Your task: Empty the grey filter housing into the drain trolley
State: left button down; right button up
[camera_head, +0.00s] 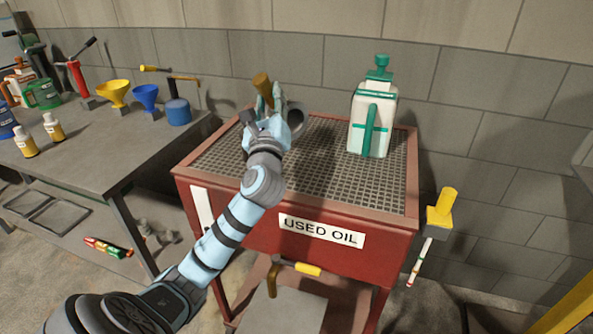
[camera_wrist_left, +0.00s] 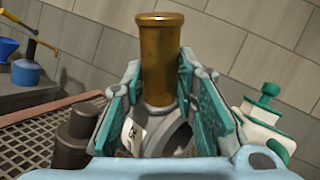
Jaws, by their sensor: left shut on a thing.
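My left gripper (camera_head: 266,105) is shut on the brass-coloured handle (camera_wrist_left: 160,60) of the grey filter housing (camera_head: 294,116), above the drain trolley's grating. In the left wrist view the handle stands up between the teal fingers. The grey housing (camera_wrist_left: 180,138), with a white label, shows partly below them; it looks tilted, and its contents are hidden. The drain trolley (camera_head: 385,240) is a red bin marked "USED OIL" with a mesh top. My right gripper is not in view.
A white jug with green cap and handle (camera_head: 372,110) stands on the mesh at the right. The left workbench (camera_head: 100,165) holds funnels, bottles and a blue can (camera_head: 178,112). A yellow-handled tool (camera_head: 441,208) is at the trolley's right side. The mesh's front right is clear.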

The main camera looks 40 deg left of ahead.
pick_arm(q)
jog(key=shift+s+d+f+m+t+b, duration=0.15)
jog(key=shift+d+f+m+t+b, duration=0.8)
jog(key=shift+b, duration=0.8)
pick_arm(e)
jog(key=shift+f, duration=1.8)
pick_arm(q)
jog(key=f+m+t+b, duration=0.1)
jog(key=f+b, duration=0.1)
jog(key=b, duration=0.1)
jog(key=d+f+m+t+b, duration=0.1)
jog(key=f+b, duration=0.1)
jog(key=b, duration=0.1)
jog(key=shift+s+d+m+h, duration=0.15)
jog(key=shift+m+h, duration=0.1)
jog(key=shift+h, duration=0.05)
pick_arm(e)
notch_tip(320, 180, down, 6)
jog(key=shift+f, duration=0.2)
pick_arm(q)
jog(key=shift+d+f+m+t+b, duration=0.15)
jog(key=shift+m+t+b, duration=0.15)
jog(key=shift+b, duration=0.25)
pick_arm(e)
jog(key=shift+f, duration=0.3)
